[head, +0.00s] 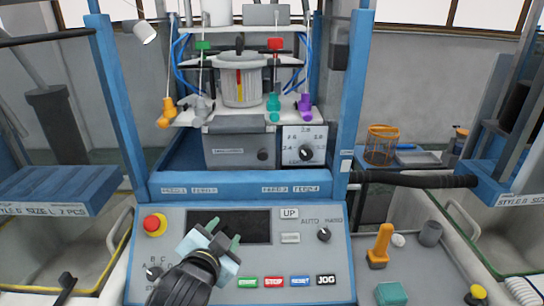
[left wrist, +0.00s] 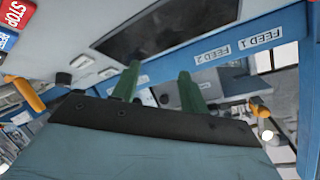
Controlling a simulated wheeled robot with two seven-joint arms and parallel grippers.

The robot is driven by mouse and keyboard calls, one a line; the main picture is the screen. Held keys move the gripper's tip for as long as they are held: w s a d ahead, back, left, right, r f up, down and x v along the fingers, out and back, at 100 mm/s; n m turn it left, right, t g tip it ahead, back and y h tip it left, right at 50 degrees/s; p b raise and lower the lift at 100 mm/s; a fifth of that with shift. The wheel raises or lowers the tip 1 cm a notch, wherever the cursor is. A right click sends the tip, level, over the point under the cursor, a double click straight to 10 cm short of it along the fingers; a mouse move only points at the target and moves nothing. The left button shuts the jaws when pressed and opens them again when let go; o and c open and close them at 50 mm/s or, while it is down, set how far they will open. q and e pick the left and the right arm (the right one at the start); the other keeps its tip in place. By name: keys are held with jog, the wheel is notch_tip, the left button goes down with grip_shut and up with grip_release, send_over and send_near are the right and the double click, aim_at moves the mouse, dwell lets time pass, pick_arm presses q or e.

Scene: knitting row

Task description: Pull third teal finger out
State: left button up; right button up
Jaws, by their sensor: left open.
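The teal finger (head: 273,107) is third from the left in a row on the front of the knitting machine. It stands beside an orange finger (head: 166,112), a grey finger (head: 200,108) and a purple finger (head: 304,106). My left gripper (head: 224,233) is over the control panel, below and to the left of the teal finger and well apart from it. Its two green fingertips are spread with nothing between them, as the left wrist view also shows (left wrist: 159,75). I cannot make out the teal finger in the left wrist view. My right gripper is not in view.
The control panel (head: 290,219) has a red stop button (head: 155,223), knobs and coloured keys. Blue posts (head: 350,100) flank the machine. On the right bench are an orange finger-shaped part (head: 380,245), a teal block (head: 390,293) and a grey cylinder (head: 430,233).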

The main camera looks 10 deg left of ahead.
aim_at(273, 120)
pick_arm(q)
jog(key=w+d+r+m+t+h, duration=0.2)
jog(key=w+d+r+m+t, duration=0.15)
jog(key=r, duration=0.45)
jog(key=w+d+r+m+t+h, duration=0.1)
jog(key=w+d+r+m+t, duration=0.2)
jog(key=r, duration=0.5)
jog(key=shift+n+g, duration=0.35)
jog(key=shift+g, duration=0.1)
jog(key=p+x, duration=0.1)
jog(key=x, duration=1.2)
jog(key=shift+w+a+r, duration=0.1)
jog(key=shift+w+a, duration=0.05)
grip_shut()
